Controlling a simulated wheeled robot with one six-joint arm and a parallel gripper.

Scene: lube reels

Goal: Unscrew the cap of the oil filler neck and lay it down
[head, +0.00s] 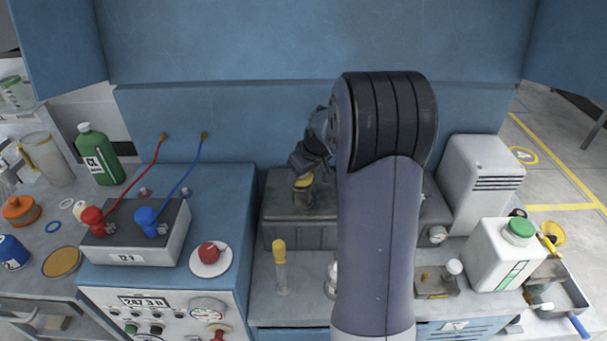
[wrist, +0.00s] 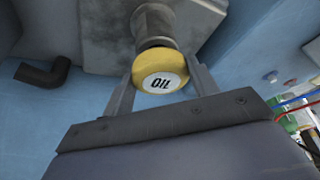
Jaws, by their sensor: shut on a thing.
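The yellow cap (wrist: 160,82) with a white label reading OIL sits at the end of the filler neck (wrist: 154,24) in the wrist view. My gripper (wrist: 160,85) has one finger on each side of the cap and is shut on it. In the head view my gripper (head: 303,172) is above the grey engine block (head: 290,236), with the yellow cap (head: 303,181) below it. The cap appears in line with the neck; whether its thread is still engaged cannot be seen. My arm hides part of the block.
A yellow-topped tube (head: 280,265) stands on the bench in front of the block. A battery box (head: 137,240) with red and blue leads is at left. A white jug with a green cap (head: 503,255) and a tray (head: 557,295) are at right. A strip of bench near the tube is clear.

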